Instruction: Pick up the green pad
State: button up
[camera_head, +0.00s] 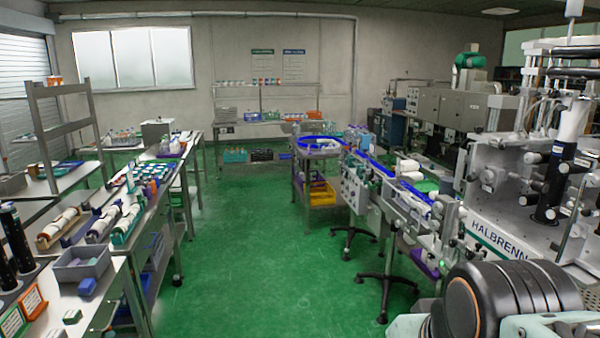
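A small dark green block, which looks like the green pad (72,316), lies on the near end of the left steel table (120,290). It is small in the picture and its details are hard to make out. Part of my arm, black with an orange ring, shows at the bottom right, far across the aisle from the pad. My gripper itself is not in view.
A grey bin (82,270) stands behind the pad, with a small blue item (87,287) between them. Orange and green framed cards (33,302) are at its left. The green floor aisle (260,270) is clear. The conveyor machine (385,200) stands on the right.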

aim_at(140, 199)
jog(key=i+j+u, duration=0.3)
jog(key=i, duration=0.2)
jog(key=i+j+u, duration=0.15)
jog(key=i+u, duration=0.15)
jog(key=i, duration=0.2)
jog(key=i+u, duration=0.25)
jog(key=i, duration=0.25)
jog(key=i+u, duration=0.1)
jog(key=i, duration=1.1)
jog(key=i+l, duration=0.1)
jog(key=i, duration=1.05)
jog(key=i+l+u, duration=0.25)
jog(key=i, duration=0.25)
jog(key=i+l+u, duration=0.1)
jog(key=i+u, duration=0.2)
jog(key=i, duration=0.2)
jog(key=i+l+u, duration=0.25)
jog(key=j, duration=0.2)
jog(key=z, duration=0.05)
